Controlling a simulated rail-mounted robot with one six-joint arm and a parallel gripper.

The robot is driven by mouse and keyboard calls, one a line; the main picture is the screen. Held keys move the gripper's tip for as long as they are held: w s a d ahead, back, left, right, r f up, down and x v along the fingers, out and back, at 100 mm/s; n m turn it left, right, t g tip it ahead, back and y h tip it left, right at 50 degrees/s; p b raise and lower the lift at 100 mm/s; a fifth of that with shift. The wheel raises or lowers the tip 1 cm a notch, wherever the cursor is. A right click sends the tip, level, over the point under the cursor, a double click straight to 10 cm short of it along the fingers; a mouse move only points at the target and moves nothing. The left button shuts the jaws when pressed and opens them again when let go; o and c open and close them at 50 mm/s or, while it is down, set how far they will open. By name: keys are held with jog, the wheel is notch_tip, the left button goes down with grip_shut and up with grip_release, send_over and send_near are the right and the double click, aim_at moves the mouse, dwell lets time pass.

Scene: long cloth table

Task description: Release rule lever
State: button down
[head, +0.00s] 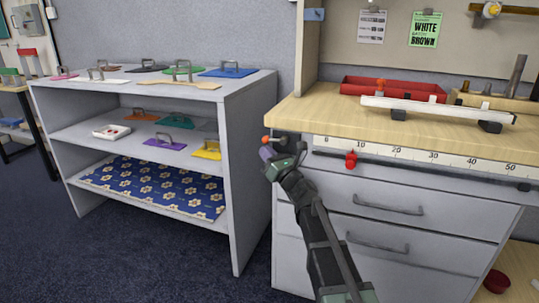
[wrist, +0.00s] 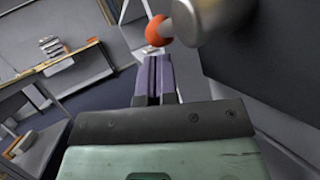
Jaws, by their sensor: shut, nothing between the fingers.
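A white rule (head: 425,160) with black numbers runs along the front of the bench under its wooden top. A small lever with an orange-red knob (head: 266,139) sticks out at the rule's left end. In the wrist view the lever's orange knob (wrist: 158,31) is on the end of a thick grey metal part (wrist: 212,18). My gripper (head: 267,153) is just below the knob in the head view. Its purple fingers (wrist: 154,62) are shut together and empty, with their tips close to the knob. I cannot tell whether they touch it.
Drawers with grey handles (head: 388,204) are below. A grey shelf unit (head: 228,100) with coloured handled plates stands at left, with a floor gap between. A red tray (head: 395,88) is on the bench top.

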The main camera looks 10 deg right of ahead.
jog(key=shift+w+a+r, duration=0.25)
jog(key=shift+w+r, duration=0.05)
dwell(0.5)
jog(key=s+a+f+b, duration=0.1)
jog(key=s+f+b, duration=0.5)
jog(key=f+b, duration=0.6)
jog(key=shift+s+f, duration=0.2)
jog(key=shift+f, duration=0.2)
jog(key=shift+a, duration=0.1)
